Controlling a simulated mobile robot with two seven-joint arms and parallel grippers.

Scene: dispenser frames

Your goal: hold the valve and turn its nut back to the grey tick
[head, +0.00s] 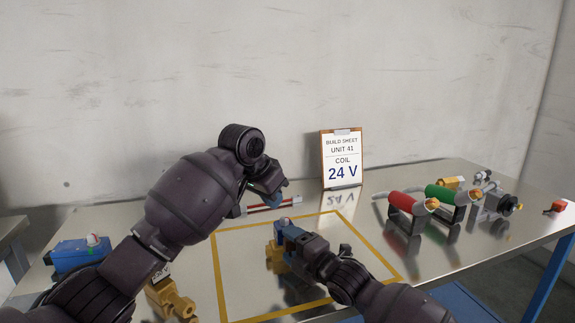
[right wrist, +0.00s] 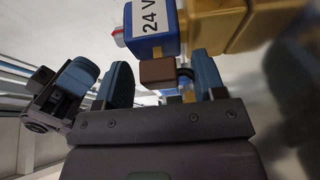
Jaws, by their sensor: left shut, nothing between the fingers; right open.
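The valve has a brass body (right wrist: 222,25) and a blue coil (right wrist: 152,22) labelled 24 V, close above my right gripper in the right wrist view. In the head view its brass (head: 274,256) shows beside that gripper, mostly hidden. A small grey and red piece (right wrist: 118,37) sticks out of the coil's end, perhaps the nut; I cannot make out a grey tick. My right gripper (right wrist: 160,85) is open, with a brown block (right wrist: 158,73) of the valve between its blue fingers, no grip visible. My left gripper (head: 274,200) is shut and empty, above the table behind the valve.
A yellow outline (head: 224,285) marks the work area. At left are a blue unit (head: 80,255) and a brass part (head: 172,298). A build sheet (head: 342,160) reads COIL 24 V. Red (head: 402,203) and green (head: 446,195) cylinders and a grey part (head: 490,205) stand at right.

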